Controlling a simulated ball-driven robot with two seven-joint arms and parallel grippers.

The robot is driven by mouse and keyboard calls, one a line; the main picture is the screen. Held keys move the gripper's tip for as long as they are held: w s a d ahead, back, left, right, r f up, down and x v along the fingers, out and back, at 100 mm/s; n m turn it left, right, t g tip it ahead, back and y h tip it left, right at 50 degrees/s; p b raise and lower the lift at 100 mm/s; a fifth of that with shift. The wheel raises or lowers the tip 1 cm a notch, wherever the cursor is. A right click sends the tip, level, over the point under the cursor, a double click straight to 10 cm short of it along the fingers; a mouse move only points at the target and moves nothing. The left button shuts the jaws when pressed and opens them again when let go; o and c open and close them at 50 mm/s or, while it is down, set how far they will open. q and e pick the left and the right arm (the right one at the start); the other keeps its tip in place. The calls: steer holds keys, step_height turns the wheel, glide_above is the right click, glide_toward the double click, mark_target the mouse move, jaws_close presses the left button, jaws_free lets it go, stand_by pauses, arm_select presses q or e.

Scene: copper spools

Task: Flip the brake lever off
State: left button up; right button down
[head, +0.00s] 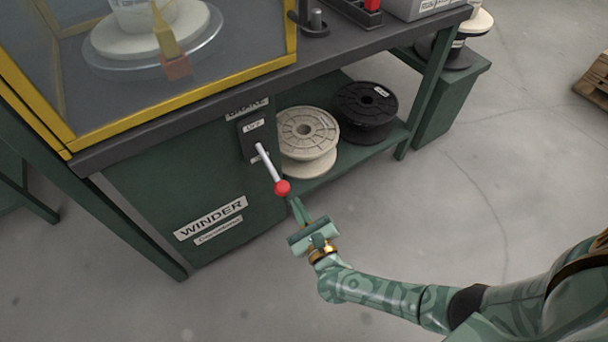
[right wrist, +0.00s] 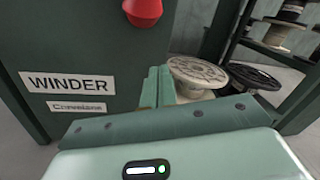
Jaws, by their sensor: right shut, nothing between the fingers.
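The brake lever (head: 268,167) is a pale rod with a red ball knob (head: 282,187) at its lower end. It comes out of a dark plate (head: 252,135) on the green winder cabinet and slants down to the right. My right gripper (head: 293,201) is shut and empty, its fingertips just below the red knob; I cannot tell whether they touch it. In the right wrist view the knob (right wrist: 142,10) is at the top, above and left of the shut fingers (right wrist: 157,72). My left gripper is not in view.
A cream spool (head: 308,135) and a black spool (head: 366,105) sit on the shelf right of the lever. The yellow-framed guard (head: 60,140) stands on the bench above. The floor (head: 430,220) in front is clear.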

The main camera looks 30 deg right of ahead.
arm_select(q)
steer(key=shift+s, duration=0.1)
arm_select(e)
steer(key=w+r, duration=0.1)
steer(key=w+a+r, duration=0.1)
steer(key=r, duration=0.1)
steer(key=shift+w+a+r, duration=0.1)
steer(key=shift+r, duration=0.2)
arm_select(q)
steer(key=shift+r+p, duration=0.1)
steer(key=shift+p, duration=0.3)
arm_select(e)
steer(key=shift+r, duration=0.1)
